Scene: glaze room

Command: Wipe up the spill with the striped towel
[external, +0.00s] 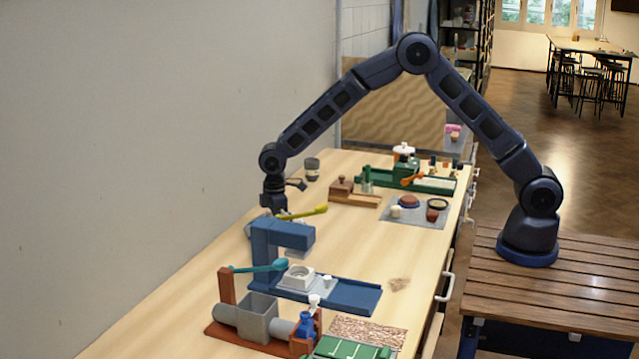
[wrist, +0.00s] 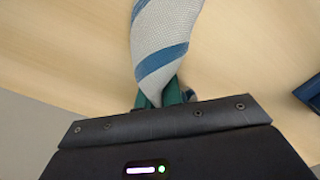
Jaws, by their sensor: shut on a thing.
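The striped towel (wrist: 165,35), pale grey with blue stripes, hangs from my gripper (wrist: 166,98) in the wrist view. The green fingers are shut on its narrow gathered end, and the rest runs out past the top of the picture. In the external view my gripper (external: 273,205) is low over the left side of the bench, behind the blue press-like stand; the towel is mostly hidden there. A brownish stain (external: 399,284), which looks like the spill, lies on the bench right of the blue stand's base, well apart from my gripper.
The blue stand (external: 268,250) with a yellow-handled tool (external: 302,213) lies close to my gripper. A grey-and-brown vise-like fixture (external: 258,318) and a green tray (external: 350,348) are at the near end. A grey mat (external: 415,217) with small dishes lies farther back. The bench between mat and stain is clear.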

